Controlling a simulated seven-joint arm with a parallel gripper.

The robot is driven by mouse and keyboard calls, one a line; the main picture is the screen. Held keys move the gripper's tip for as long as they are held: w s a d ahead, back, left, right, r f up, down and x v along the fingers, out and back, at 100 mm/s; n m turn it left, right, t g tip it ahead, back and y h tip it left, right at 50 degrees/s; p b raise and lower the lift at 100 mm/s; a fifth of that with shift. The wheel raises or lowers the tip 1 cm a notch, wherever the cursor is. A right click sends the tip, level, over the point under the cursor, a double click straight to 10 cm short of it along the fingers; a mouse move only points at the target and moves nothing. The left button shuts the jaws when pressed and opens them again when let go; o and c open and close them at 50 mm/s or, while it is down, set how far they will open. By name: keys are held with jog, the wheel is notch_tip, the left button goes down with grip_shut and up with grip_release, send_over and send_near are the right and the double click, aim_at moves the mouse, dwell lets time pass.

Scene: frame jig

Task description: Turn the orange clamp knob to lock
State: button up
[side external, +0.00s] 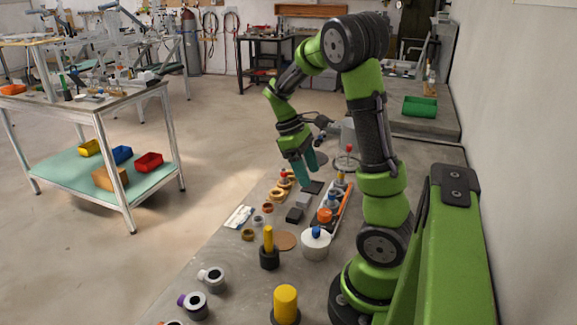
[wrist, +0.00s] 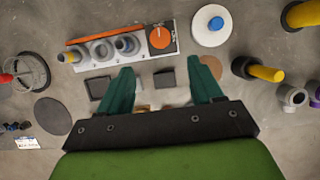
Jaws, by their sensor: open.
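The orange clamp knob (wrist: 160,38) is round with a pale mark on its top. It sits on a dark square at the right end of the pale jig rail (wrist: 90,68) in the wrist view. It also shows in the side external view (side external: 325,215), near the close end of the rail. My gripper (side external: 304,180) has green fingers that point down. It is above the bench and apart from the knob, towards the far part of the jig. In the wrist view its fingers (wrist: 161,80) are spread with nothing held between them.
Grey ring-shaped parts (wrist: 102,50) stand on the rail beside the knob. A white round pot with a blue top (wrist: 210,25) stands close by. Small dark blocks (wrist: 164,78) lie near the rail. A yellow post (side external: 268,240) stands on the bench.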

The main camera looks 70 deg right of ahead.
aim_at(324, 211)
jog(key=x, duration=1.2)
jog(key=shift+f, duration=0.1)
jog(key=c, duration=1.1)
jog(key=shift+o, duration=0.2)
